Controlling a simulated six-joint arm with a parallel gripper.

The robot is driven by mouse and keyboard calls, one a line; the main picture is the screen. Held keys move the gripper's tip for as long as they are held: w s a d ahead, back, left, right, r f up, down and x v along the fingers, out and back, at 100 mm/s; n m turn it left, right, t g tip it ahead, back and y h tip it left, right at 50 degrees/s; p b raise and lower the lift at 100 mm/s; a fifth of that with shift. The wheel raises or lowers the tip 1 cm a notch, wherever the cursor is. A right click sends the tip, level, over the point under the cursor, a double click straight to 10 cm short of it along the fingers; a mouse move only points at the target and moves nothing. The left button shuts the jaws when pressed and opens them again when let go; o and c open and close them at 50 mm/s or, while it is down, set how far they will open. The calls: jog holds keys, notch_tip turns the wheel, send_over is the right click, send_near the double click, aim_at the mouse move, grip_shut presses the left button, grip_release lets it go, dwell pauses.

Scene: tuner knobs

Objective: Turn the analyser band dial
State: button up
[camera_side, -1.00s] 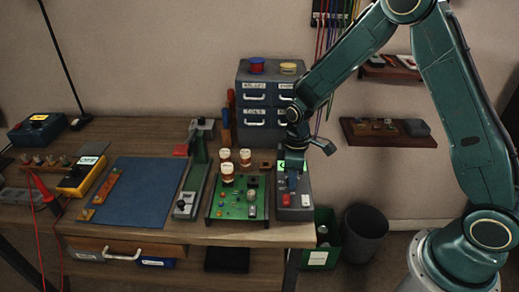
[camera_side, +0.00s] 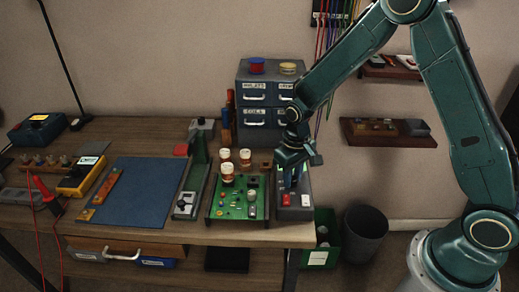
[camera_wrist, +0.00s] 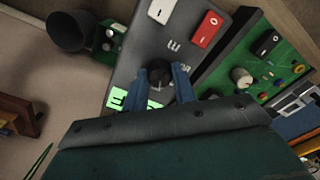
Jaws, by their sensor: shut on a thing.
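The analyser is a dark grey box (camera_side: 297,213) at the right front of the bench, also seen in the wrist view (camera_wrist: 180,50). It carries a red switch (camera_wrist: 207,28), a white switch (camera_wrist: 162,10) and a lit green display (camera_wrist: 124,99). Its round black dial (camera_wrist: 158,72) sits between the two blue fingers of my gripper (camera_wrist: 160,80). The gripper is shut on the dial, with a finger on either side. In the side view my gripper (camera_side: 292,184) points down onto the box, and the dial is hidden there.
A green circuit board (camera_side: 231,212) with several white-topped parts stands close to the analyser's left. A grey drawer cabinet (camera_side: 268,103) is behind. A green bin (camera_side: 325,239) and a dark wastebasket (camera_side: 364,233) stand beyond the bench's right edge.

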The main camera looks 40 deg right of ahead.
aim_at(293, 178)
jog(key=shift+m, duration=0.5)
jog(key=o, duration=1)
jog(key=shift+r, duration=0.15)
jog(key=shift+r, duration=6.8)
